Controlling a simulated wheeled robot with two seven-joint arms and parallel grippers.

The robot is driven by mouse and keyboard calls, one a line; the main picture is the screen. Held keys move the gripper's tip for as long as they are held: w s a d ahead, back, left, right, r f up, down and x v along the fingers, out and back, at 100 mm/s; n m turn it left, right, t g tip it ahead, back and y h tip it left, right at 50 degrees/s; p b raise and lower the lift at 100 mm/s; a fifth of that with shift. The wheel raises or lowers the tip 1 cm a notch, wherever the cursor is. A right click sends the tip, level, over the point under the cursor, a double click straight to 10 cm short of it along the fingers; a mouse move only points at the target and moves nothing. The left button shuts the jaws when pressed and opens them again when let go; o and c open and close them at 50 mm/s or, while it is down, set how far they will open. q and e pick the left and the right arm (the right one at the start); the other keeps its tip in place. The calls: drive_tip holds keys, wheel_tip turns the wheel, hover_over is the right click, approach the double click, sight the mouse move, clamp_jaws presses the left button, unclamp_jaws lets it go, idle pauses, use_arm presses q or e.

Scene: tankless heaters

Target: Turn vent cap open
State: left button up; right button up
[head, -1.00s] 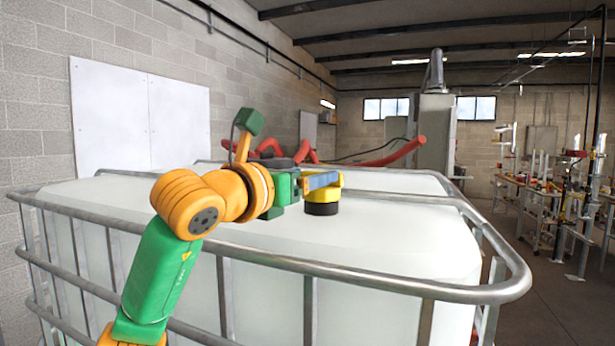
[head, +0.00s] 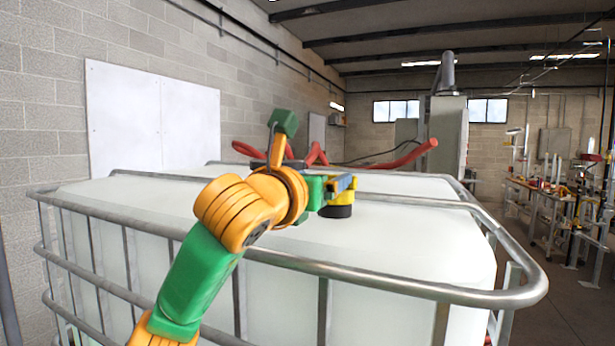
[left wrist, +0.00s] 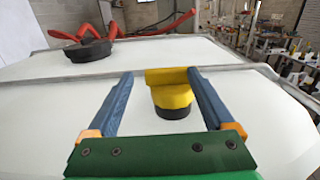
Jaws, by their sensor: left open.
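The vent cap (head: 338,211) is yellow on a black round base and stands on top of the white tank (head: 400,240). In the left wrist view the cap (left wrist: 172,94) sits between the two blue fingers, nearer the right one. Whether a finger touches it I cannot tell. My left gripper (head: 345,183) is open, with its fingers at the height of the cap's yellow top. The gripper (left wrist: 158,73) also shows in the left wrist view, its fingers spread wide. In the head view the fingers partly hide the cap. My right gripper is not in view.
A metal cage rail (head: 400,290) runs around the tank, with a bar across its top (head: 420,203) behind the cap. A black round lid (left wrist: 80,51) and red pipes (left wrist: 90,30) lie farther back. A cluttered bench (head: 550,190) stands at the right.

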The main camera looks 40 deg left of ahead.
use_arm(q)
drive_tip(key=shift+w+d, duration=0.1)
drive_tip(key=shift+d, duration=0.05)
drive_tip(key=s+d+b, duration=0.1)
drive_tip(key=s+f+b, duration=0.1)
drive_tip(key=b, duration=0.1)
drive_tip(key=shift+d, duration=0.35)
drive_tip(key=s, duration=0.3)
drive_tip(key=s+r+b, duration=0.1)
drive_tip(key=s, duration=0.1)
drive_tip(key=shift+s, duration=0.4)
drive_tip(key=shift+w+f, duration=0.1)
drive_tip(key=shift+w, duration=0.45)
drive_tip(key=shift+s, duration=0.1)
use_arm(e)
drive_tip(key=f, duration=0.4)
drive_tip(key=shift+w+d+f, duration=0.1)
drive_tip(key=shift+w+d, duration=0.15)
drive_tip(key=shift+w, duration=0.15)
